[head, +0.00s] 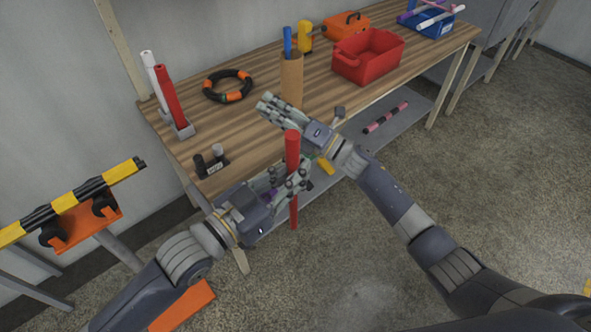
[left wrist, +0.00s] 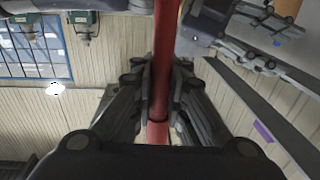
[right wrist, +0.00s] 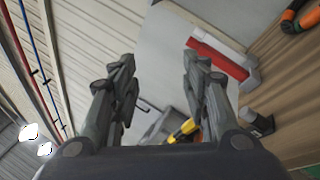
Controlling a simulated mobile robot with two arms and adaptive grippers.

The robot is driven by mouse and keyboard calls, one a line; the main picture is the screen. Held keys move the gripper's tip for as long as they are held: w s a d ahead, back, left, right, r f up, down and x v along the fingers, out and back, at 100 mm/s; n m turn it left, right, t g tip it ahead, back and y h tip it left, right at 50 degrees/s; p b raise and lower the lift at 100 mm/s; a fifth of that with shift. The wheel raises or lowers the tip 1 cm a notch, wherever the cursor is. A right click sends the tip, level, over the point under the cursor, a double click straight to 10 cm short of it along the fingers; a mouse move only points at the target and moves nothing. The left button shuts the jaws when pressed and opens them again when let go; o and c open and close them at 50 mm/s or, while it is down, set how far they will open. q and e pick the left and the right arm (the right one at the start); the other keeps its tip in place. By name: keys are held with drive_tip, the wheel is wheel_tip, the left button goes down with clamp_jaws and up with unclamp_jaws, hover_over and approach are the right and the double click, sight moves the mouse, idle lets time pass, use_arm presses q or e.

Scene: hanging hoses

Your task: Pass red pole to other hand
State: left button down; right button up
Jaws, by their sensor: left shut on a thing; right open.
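A red pole (head: 292,148) stands nearly upright in front of the workbench. My left gripper (head: 300,178) is shut around its middle, and pole sticks out above and below the fingers. In the left wrist view the red pole (left wrist: 165,60) runs between the closed fingers. My right gripper (head: 265,108) is open and empty, just above and left of the pole's top, apart from it. In the right wrist view its fingers (right wrist: 157,78) are spread with nothing between them.
The wooden workbench (head: 250,130) bears a rack with a second red pole (head: 169,97) and a white pole (head: 153,78), a black-orange ring (head: 228,85), a brown tube (head: 291,82) and a red bin (head: 367,56). A yellow-black barrier (head: 70,205) stands at left. Floor at right is free.

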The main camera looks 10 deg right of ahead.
drive_tip(key=s+d+f+m+t+h, duration=0.1)
drive_tip(key=d+f+m+h, duration=0.25)
drive_tip(key=f, duration=0.35)
drive_tip(key=d+f+m+t+h, duration=0.1)
drive_tip(key=d+f+m+h, duration=0.1)
drive_tip(key=f+m, duration=0.45)
drive_tip(key=s+d+f+m+h, duration=0.1)
drive_tip(key=d+f+m+h, duration=0.2)
drive_tip(key=f, duration=0.5)
drive_tip(key=s+d+f+m+g+h, duration=0.1)
drive_tip(key=s+d+f+m+h, duration=0.1)
drive_tip(key=s+f+m, duration=0.3)
drive_tip(key=s+d+f+m+g+h, duration=0.1)
drive_tip(key=s+d+f, duration=0.1)
drive_tip(key=f, duration=0.6)
drive_tip(key=s+d+f+m+g+h, duration=0.1)
drive_tip(key=s+d+f+m+h, duration=0.1)
drive_tip(key=s+d+f, duration=0.3)
drive_tip(key=s+d+f+m+g+h, duration=0.2)
drive_tip(key=s+f+m+g+h, duration=0.3)
drive_tip(key=s+f, duration=1.1)
drive_tip(key=s+d+f+m+g, duration=0.1)
drive_tip(key=s+f+m+g, duration=0.1)
drive_tip(key=s, duration=1.1)
drive_tip(key=s+d+f+m+g+y, duration=0.1)
drive_tip(key=s+f+m+g, duration=0.2)
drive_tip(key=s, duration=1.1)
drive_tip(key=shift+f+m, duration=0.6)
drive_tip(key=shift+m, duration=0.3)
